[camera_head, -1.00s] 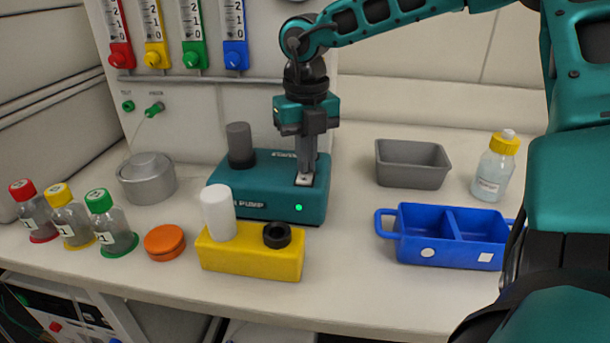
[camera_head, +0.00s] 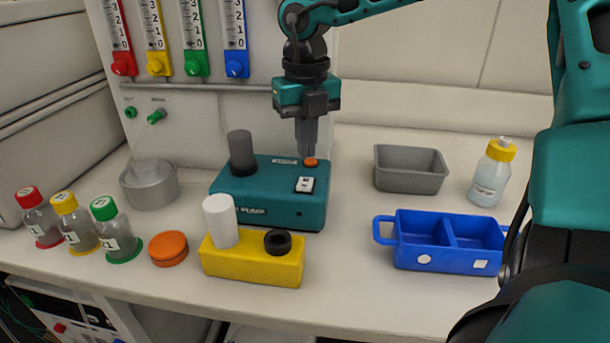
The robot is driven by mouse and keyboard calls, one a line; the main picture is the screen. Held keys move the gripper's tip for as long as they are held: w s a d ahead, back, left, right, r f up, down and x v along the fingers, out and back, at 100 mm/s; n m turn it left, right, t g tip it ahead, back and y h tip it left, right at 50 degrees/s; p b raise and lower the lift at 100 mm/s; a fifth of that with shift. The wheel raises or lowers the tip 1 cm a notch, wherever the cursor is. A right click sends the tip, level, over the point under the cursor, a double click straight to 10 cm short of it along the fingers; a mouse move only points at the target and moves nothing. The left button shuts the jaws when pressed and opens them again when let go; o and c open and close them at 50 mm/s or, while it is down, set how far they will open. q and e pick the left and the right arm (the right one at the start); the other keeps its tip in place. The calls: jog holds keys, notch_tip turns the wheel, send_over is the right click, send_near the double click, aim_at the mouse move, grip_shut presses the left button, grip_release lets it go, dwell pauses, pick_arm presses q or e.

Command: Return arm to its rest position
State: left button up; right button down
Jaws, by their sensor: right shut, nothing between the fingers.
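My right gripper (camera_head: 306,148) points down, shut and empty, above the back right part of the teal pump (camera_head: 262,209). Its fingertips are close to the orange button (camera_head: 311,162) on the pump's top; I cannot tell whether they touch it. A white switch plate (camera_head: 305,185) lies in front of the button and is uncovered. No green light shows on the pump's front. The right arm (camera_head: 350,10) reaches in from the upper right. My left gripper is not in view.
A yellow block (camera_head: 252,267) with a white cylinder (camera_head: 220,220) stands before the pump. Capped bottles (camera_head: 115,235), an orange lid (camera_head: 168,249) and a metal dish (camera_head: 149,185) are left. A grey tray (camera_head: 410,170), blue divided box (camera_head: 448,242) and yellow-capped bottle (camera_head: 492,172) are right.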

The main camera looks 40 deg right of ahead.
jog(key=shift+r+p, duration=0.4)
jog(key=shift+r, duration=0.65)
jog(key=shift+f, duration=0.1)
